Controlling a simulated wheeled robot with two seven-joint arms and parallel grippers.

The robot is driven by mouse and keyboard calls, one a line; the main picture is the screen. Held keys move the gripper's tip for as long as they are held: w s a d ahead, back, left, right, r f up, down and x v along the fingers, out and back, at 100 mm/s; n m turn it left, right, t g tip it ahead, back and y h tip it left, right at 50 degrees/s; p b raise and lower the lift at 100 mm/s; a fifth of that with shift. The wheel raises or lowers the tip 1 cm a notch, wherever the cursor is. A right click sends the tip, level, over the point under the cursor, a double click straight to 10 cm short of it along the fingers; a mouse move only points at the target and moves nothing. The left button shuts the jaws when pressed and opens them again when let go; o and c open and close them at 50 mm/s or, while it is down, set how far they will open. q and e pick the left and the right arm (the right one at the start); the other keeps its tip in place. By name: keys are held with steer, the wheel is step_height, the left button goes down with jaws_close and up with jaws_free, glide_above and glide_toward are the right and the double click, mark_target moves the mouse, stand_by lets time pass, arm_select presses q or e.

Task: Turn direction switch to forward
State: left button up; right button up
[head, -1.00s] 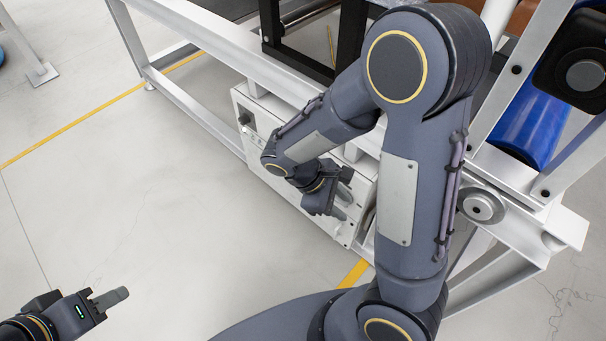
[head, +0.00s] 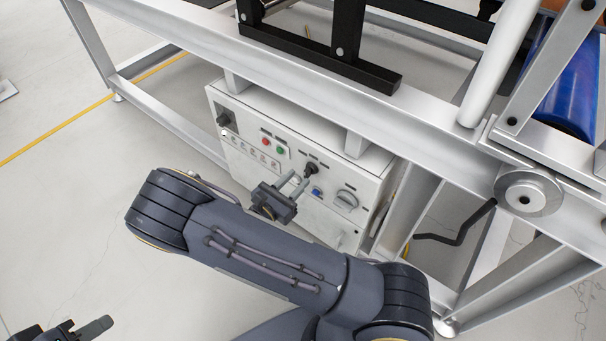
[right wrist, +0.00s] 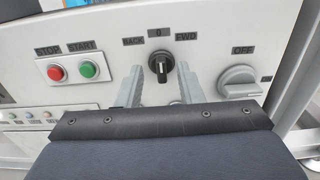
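The direction switch (head: 311,170) is a black knob on the white control box front. In the right wrist view the switch (right wrist: 160,66) stands upright under the "0" label, between the "BACK" label (right wrist: 132,41) and the "FWD" label (right wrist: 186,37). My right gripper (head: 296,183) is open in front of the panel. In the right wrist view its two fingers (right wrist: 160,84) lie left and right of the knob, with gaps on both sides.
Left of the switch are a red stop button (right wrist: 56,73) and a green start button (right wrist: 89,69). Right of it is a grey rotary switch (right wrist: 240,82) marked "OFF". A blue button (head: 317,192) sits below. The frame beam (head: 300,80) passes above the box (head: 230,100).

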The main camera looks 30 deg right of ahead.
mark_target(305, 172)
steer(key=shift+b+x, duration=0.35)
steer(key=shift+x, duration=1.7)
steer(key=shift+s, duration=0.1)
steer(key=c, duration=0.7)
